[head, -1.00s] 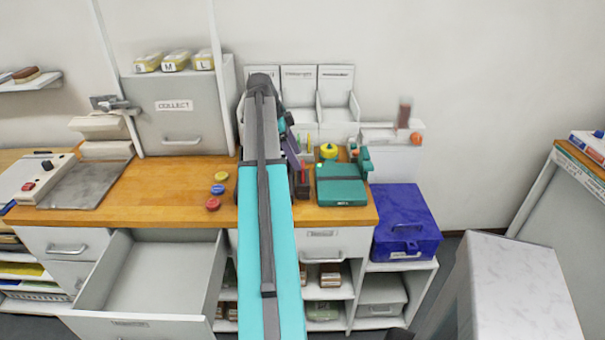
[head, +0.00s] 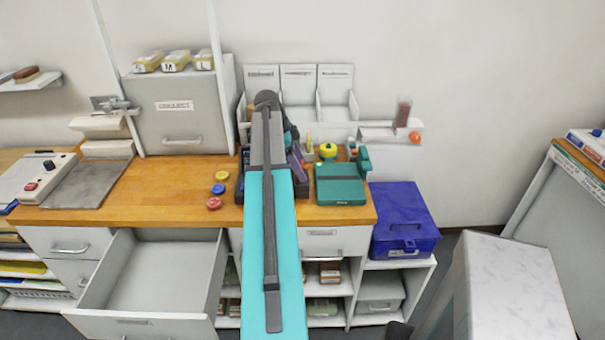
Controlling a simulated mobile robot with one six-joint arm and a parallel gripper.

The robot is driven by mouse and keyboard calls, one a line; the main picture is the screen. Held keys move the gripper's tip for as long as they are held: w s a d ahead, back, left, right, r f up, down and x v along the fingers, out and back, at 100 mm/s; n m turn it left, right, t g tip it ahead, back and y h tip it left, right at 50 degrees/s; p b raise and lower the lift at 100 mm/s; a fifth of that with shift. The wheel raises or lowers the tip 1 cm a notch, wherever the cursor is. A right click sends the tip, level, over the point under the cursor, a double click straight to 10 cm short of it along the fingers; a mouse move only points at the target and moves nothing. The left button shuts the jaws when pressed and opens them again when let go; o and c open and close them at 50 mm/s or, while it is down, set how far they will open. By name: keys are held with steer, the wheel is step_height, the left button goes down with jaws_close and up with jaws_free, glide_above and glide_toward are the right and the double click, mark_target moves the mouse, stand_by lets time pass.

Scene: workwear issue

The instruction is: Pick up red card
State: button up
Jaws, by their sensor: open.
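I cannot make out a red card in the head view. My arm covers most of a dark holder (head: 242,172) on the wooden counter, whose edges show on both sides of the arm. My gripper (head: 298,161) is mostly hidden behind my own arm, low over the right part of this holder. Its jaws are open, and I see nothing held in them.
A teal box (head: 340,184) stands just right of the holder, with a yellow round thing (head: 328,151) behind it. Red, yellow and blue discs (head: 218,189) lie to the left. An open drawer (head: 150,275) juts out at front left. A blue case (head: 405,222) stands at right.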

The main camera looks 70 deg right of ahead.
steer(key=c, duration=1.1)
steer(key=shift+r, duration=0.1)
steer(key=shift+r+b, duration=0.85)
steer(key=shift+r, duration=0.6)
steer(key=shift+s+a+r, duration=0.1)
steer(key=shift+a+r, duration=0.1)
steer(key=s+a+b, duration=0.1)
steer(key=a, duration=0.4)
steer(key=s+a+r+b, duration=0.1)
steer(key=a, duration=0.4)
steer(key=s+a+b, duration=0.1)
steer(key=a+b, duration=0.1)
steer(key=a, duration=0.3)
steer(key=shift+s+a+r, duration=0.1)
steer(key=shift+s+r, duration=0.15)
steer(key=shift+s, duration=0.1)
steer(key=shift+w, duration=0.1)
